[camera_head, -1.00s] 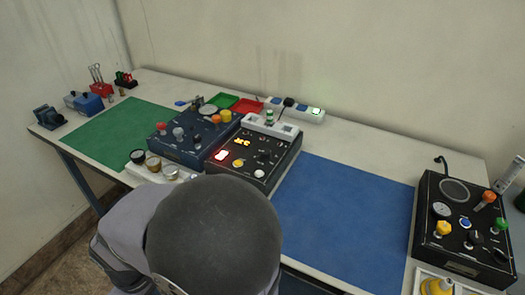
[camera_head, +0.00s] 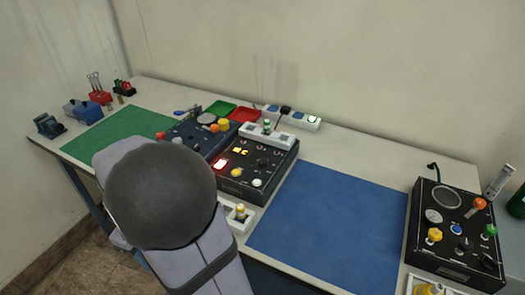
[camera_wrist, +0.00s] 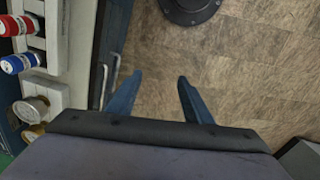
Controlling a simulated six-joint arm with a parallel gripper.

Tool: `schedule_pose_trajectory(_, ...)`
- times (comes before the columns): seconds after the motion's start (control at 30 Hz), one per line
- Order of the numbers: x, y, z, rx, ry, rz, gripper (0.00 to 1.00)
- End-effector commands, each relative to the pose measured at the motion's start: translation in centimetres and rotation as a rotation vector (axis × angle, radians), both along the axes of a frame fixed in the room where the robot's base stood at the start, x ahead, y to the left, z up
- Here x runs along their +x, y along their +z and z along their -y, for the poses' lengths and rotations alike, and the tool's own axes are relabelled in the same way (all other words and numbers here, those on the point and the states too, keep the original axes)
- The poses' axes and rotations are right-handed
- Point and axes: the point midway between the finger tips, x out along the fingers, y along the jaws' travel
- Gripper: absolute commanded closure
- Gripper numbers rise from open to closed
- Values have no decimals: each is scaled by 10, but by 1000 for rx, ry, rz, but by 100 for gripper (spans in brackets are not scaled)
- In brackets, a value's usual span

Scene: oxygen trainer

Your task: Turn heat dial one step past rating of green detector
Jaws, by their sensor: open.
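A black box (camera_head: 262,165) with a lit display, a red light and several knobs stands mid-table. Its dial labels are too small to read, so I cannot tell which knob is the heat dial. A small green-banded piece (camera_head: 267,127), perhaps the green detector, stands in a white holder (camera_head: 285,141) at the box's back; its rating is not legible. My gripper (camera_wrist: 160,96) is open and empty, pointing at the floor beside the table in the wrist view. In the head view it is hidden behind my arm.
Red-capped (camera_wrist: 15,25) and blue-capped (camera_wrist: 20,63) cylinders lie in a white rack at the wrist view's left. A blue box (camera_head: 200,136) stands left of the black one. Another black panel (camera_head: 455,235) is at right. The blue mat (camera_head: 325,220) is clear.

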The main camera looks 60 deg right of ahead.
Motion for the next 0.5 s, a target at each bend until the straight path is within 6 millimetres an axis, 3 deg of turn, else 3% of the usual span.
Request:
schedule_pose_trajectory(0.03, 12, 19, 32, -1, 18, 0, 54)
schedule_pose_trajectory(0.1, 22, 34, 74, -3, 75, 3, 54)
schedule_pose_trajectory(0.23, 27, 55, 150, -9, 176, 7, 54)
schedule_pose_trajectory(0.37, 13, 73, 224, -17, 267, 10, 54)
schedule_pose_trajectory(0.5, -21, 90, 303, -26, 369, 11, 54)
